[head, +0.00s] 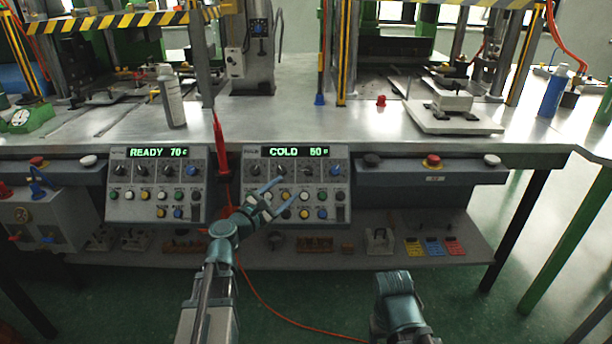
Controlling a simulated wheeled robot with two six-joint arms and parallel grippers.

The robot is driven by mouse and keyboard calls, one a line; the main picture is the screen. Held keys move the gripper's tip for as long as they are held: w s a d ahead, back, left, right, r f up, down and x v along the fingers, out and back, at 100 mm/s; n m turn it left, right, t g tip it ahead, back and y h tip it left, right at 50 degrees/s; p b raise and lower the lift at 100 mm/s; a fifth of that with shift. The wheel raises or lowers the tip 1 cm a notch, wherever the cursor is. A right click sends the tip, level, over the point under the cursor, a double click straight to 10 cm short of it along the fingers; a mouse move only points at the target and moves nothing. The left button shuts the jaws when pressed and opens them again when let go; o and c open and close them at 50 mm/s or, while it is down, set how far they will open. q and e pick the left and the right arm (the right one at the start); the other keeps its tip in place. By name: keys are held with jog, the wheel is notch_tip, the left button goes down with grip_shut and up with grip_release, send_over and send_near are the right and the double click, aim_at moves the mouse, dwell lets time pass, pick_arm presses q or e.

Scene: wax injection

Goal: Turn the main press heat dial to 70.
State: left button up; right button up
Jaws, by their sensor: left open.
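Two control panels are mounted under the bench's front edge. The left panel (122,211) has a green display (158,152) reading "READY 70 c". The right panel (326,185) has a display (298,151) reading "COLD 50". The labels are too small to show which dial is the heat dial or which panel is the main press's. My left gripper (294,184) is open and empty before the right panel's lower left part, hiding some buttons; contact cannot be told. My right gripper is out of view.
A red pointed tool (219,150) hangs between the panels. A grey bottle (171,98) stands on the bench (270,115). A lower shelf (350,256) holds small parts and coloured cards. My right arm is at the bottom, over clear green floor.

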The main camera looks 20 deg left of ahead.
aim_at(307, 172)
pick_arm(q)
jog(key=x, duration=1)
jog(key=shift+w, duration=0.35)
grip_shut()
